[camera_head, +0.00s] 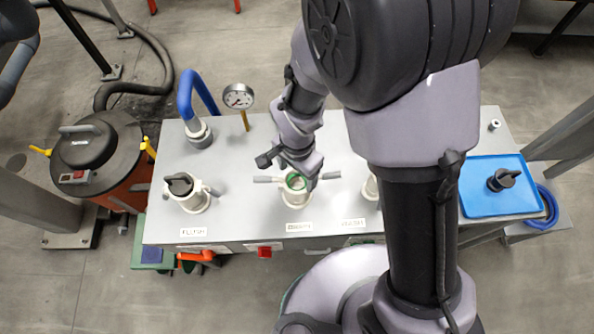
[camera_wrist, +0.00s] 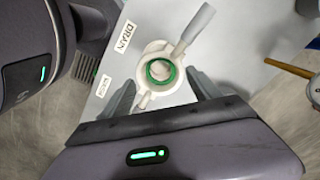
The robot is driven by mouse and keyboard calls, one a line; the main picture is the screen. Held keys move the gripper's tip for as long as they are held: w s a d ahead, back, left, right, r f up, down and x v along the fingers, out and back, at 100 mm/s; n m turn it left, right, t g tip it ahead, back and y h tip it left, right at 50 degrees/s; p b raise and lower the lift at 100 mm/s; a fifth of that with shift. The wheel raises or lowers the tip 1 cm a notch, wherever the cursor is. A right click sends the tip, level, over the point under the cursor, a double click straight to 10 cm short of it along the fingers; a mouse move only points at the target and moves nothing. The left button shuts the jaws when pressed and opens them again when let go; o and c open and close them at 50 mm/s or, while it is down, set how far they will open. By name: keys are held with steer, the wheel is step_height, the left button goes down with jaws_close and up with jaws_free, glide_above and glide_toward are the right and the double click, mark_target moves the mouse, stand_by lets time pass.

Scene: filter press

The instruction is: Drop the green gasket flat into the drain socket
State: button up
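The green gasket (camera_wrist: 174,82) is a ring at the mouth of the white drain socket (camera_wrist: 146,84), by the DRAIN label (camera_wrist: 124,36). It appears flat and roughly centred, but how deep it sits is hard to tell. In the head view, the gasket (camera_head: 290,180) shows as a green arc in the middle socket (camera_head: 297,198), which has grey side handles. My gripper (camera_wrist: 161,80) is over the socket, its two dark fingers spread on either side, clear of the gasket. In the head view my gripper (camera_head: 302,167) partly hides the socket.
The flush socket with a black plug (camera_head: 181,185) stands left on the grey bench (camera_head: 235,160). Another socket (camera_head: 371,187) is partly behind my arm. A gauge (camera_head: 239,97) and a blue hose (camera_head: 188,95) rise behind. A blue tray (camera_head: 480,205) holds a black plug (camera_head: 503,179) at right.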

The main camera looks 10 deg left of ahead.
step_height(320, 180, up, 18)
steer(key=f+p, duration=0.1)
steer(key=p, duration=0.5)
steer(key=s+d+r+n+t+y+b, duration=0.1)
steer(key=s+d+r+t+b, duration=0.2)
steer(key=d+r, duration=0.2)
steer(key=s+d+r+n+t+y+b, duration=0.1)
steer(key=s+d+r+t+b, duration=0.1)
steer(key=d, duration=0.9)
step_height(320, 180, up, 4)
steer(key=shift+s+d+f+t+b, duration=0.15)
steer(key=shift+s+t+b, duration=0.35)
steer(key=shift+s, duration=0.5)
